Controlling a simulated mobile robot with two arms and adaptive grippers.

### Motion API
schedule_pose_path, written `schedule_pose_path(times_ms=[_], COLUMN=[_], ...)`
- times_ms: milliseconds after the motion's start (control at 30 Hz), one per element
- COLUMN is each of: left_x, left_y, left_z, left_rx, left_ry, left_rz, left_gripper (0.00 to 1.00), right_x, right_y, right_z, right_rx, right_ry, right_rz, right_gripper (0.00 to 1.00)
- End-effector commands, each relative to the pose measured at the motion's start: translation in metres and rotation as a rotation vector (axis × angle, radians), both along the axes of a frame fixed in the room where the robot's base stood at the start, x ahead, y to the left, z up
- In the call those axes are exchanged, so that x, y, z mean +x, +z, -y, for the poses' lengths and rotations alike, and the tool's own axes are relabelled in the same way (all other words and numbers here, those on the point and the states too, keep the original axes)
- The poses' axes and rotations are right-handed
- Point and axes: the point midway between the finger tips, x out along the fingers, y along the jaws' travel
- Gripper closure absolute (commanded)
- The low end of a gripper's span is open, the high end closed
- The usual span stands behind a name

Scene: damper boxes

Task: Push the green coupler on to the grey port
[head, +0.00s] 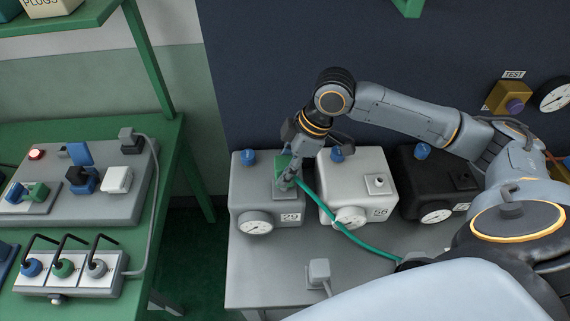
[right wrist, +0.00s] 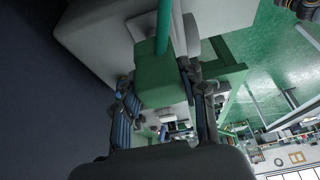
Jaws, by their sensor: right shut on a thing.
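In the right wrist view the coupler (right wrist: 158,75) is a green block between the two fingers of the gripper (right wrist: 165,88). A green hose (head: 338,222) runs from it to the lower right. The grey port (head: 287,193) is a square fitting on the grey box, partly hidden behind the fingers and coupler. I cannot tell whether coupler and port touch. My left gripper is not in view.
A white box (head: 372,163) labelled 56 and a black box (head: 418,180) stand to the right on the grey table (head: 262,286). Each box has a blue knob and a dial. A green bench (head: 176,165) with panels stands at the left.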

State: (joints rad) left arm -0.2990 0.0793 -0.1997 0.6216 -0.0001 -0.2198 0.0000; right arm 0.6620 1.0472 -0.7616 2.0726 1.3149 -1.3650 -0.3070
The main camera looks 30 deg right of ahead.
Motion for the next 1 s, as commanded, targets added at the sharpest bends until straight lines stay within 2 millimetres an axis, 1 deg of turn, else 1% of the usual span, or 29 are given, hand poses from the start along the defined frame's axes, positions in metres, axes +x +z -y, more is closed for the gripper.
schedule_pose_path(times_ms=[300, 733, 1000], left_x=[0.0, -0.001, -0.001], left_y=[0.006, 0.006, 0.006], left_z=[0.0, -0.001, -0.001], left_rx=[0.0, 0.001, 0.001], left_ry=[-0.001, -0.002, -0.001], left_rz=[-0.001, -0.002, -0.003], left_gripper=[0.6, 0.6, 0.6], right_x=[0.0, 0.0, -0.001], right_y=[-0.006, -0.008, -0.015], right_z=[0.0, 0.0, 0.0], right_rx=[0.0, 0.001, 0.0], right_ry=[0.0, 0.0, 0.0], right_rz=[-0.001, 0.0, -0.002], right_gripper=[0.96, 0.96, 0.96])
